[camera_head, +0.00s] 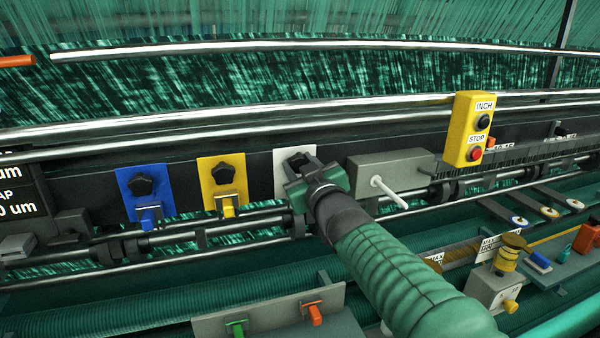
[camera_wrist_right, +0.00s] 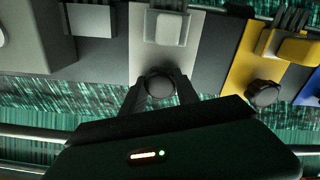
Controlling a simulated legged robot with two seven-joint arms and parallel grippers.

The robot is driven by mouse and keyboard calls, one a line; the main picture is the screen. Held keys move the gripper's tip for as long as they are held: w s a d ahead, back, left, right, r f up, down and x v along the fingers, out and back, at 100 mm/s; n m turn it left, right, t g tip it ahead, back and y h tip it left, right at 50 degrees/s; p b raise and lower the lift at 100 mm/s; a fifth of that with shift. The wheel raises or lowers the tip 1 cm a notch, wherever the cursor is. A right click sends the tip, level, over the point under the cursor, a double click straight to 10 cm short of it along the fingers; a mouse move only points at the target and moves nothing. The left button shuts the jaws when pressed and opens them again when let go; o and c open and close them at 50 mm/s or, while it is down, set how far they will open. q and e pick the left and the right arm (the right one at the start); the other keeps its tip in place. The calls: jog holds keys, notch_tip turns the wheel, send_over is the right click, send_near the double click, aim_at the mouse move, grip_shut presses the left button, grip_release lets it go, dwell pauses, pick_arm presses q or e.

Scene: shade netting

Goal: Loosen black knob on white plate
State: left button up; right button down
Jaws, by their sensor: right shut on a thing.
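The white plate (camera_head: 283,158) is fixed on the dark rail in the middle of the head view, right of the yellow plate. My right gripper (camera_head: 302,165) reaches up to it from the lower right and mostly covers its black knob. In the right wrist view the white plate (camera_wrist_right: 145,55) runs up from the gripper, with a light block on it. The black knob (camera_wrist_right: 160,86) sits between the two fingers of my right gripper (camera_wrist_right: 160,92), which are shut on it. My left gripper is not in the head view.
A blue plate (camera_head: 127,190) and a yellow plate (camera_head: 208,178), each with a black knob, are to the left. A grey box (camera_head: 388,165) with a white lever stands close on the right. A yellow INCH/STOP box (camera_head: 468,130) is farther right. Metal bars run above and below.

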jog(key=n+b, duration=0.2)
jog(key=n, duration=0.1)
jog(key=shift+f, duration=0.15)
jog(key=shift+n+b, duration=0.8)
jog(key=shift+n, duration=0.9)
jog(key=c, duration=0.9)
grip_release()
jog(key=b+v, duration=0.6)
jog(key=v, duration=1)
jog(key=shift+s, duration=0.3)
